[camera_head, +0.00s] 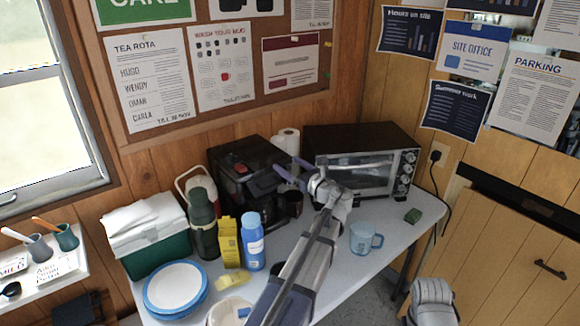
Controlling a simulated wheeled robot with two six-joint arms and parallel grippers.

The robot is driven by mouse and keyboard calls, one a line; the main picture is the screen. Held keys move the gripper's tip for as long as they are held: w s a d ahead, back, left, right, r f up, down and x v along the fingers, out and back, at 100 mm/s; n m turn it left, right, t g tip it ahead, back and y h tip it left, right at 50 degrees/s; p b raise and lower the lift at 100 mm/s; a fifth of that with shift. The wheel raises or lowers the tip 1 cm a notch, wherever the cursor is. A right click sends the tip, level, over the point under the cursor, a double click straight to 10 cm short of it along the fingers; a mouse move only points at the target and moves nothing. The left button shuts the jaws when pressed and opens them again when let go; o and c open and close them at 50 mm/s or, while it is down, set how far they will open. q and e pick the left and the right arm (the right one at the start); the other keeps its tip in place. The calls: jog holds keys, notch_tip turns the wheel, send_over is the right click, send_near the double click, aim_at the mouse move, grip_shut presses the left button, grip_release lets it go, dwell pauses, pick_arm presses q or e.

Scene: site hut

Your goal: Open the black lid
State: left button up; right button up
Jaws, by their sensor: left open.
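A black coffee machine (226,183) stands at the back of the table, left of the oven. Its black lid (240,150) appears to be its top and looks down flat, though its edges are hard to make out. A small red patch shows on the machine's upper side. My left gripper (285,166) is open, with its two fingers spread, at the right of the machine. It looks empty, and I cannot tell whether a finger touches the machine. A dark jug (294,203) shows below the fingers. My right gripper's fingers are not in view.
A black toaster oven (352,139) stands right of the machine, with a paper roll (287,141) behind. A flask (203,232), yellow carton (229,240) and blue bottle (252,243) crowd the front left.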

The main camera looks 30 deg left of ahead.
pick_arm(q)
grip_shut()
dwell(0.6)
